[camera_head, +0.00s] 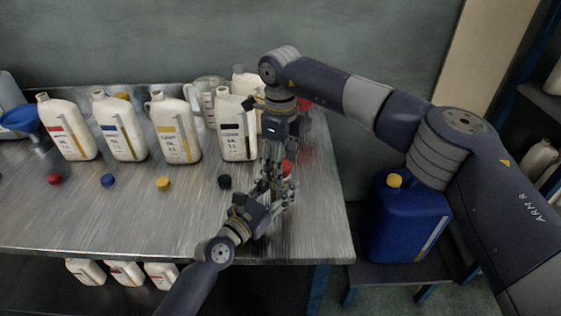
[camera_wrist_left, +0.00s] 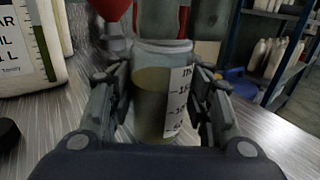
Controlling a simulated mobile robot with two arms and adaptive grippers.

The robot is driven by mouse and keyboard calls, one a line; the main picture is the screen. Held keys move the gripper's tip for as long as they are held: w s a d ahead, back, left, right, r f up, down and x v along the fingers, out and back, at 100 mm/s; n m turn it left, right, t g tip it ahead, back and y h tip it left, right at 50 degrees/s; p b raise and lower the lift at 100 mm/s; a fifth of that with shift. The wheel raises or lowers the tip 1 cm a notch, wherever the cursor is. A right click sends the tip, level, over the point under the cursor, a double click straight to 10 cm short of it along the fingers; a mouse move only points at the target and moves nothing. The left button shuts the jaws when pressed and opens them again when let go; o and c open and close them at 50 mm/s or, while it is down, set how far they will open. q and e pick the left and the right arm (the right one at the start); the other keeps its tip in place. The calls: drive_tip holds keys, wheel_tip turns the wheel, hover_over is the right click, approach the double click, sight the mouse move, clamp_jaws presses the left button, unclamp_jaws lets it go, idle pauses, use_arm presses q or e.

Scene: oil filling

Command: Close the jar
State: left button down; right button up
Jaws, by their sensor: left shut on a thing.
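A clear jar (camera_wrist_left: 150,95) with yellowish liquid and a marked scale stands upright between the fingers of my left gripper (camera_wrist_left: 163,100). The left gripper is shut on it. In the head view my left gripper (camera_head: 264,190) reaches in from the lower left, and the jar is mostly hidden there. My right gripper (camera_head: 273,158) points down from above at the jar.
Several white jugs (camera_head: 172,130) stand in a row on the metal table (camera_head: 110,222). Loose red (camera_head: 55,179), blue (camera_head: 108,181), yellow (camera_head: 163,184) and black (camera_head: 225,182) caps lie before them. A blue canister (camera_head: 408,225) stands right of the table.

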wheel_tip(320, 180, up, 12)
idle(0.5)
use_arm(q)
drive_tip(key=c, duration=0.7)
unclamp_jaws()
drive_tip(key=shift+c, duration=0.2)
drive_tip(key=v, duration=1.2)
use_arm(e)
drive_tip(key=shift+f, duration=0.1)
